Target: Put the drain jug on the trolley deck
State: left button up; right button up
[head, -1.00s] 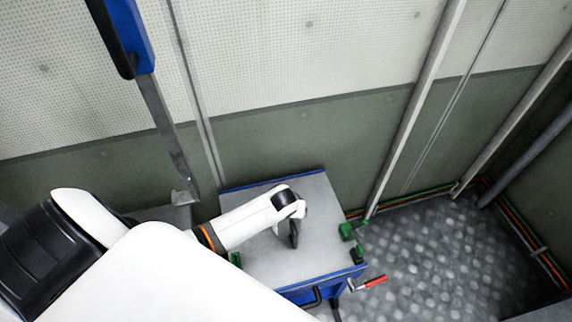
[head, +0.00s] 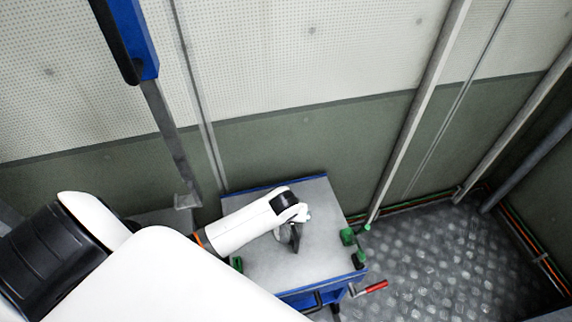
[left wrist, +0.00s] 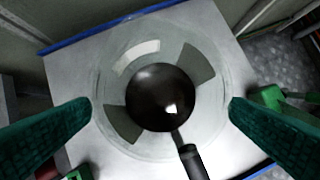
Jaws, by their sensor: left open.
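The drain jug (left wrist: 200,110) shows from above in the left wrist view as a clear round shape with a dark round middle and a black handle (left wrist: 192,160) pointing down the picture. It appears to be over or on the grey trolley deck (left wrist: 85,75); I cannot tell whether it touches. My left gripper (left wrist: 160,108) is open, with one green finger on each side of the jug and apart from it. In the head view my left gripper (head: 293,232) is above the trolley deck (head: 322,255), and my arm hides most of the jug. My right gripper is not in view.
Green blocks (head: 350,243) sit at the deck's right edge. A red-handled lever (head: 371,287) sticks out at the front right. A wall with upright pipes (head: 410,120) stands behind. Patterned metal floor (head: 430,250) is clear to the right.

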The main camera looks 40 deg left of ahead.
pick_arm(q)
jog(key=v, duration=0.8)
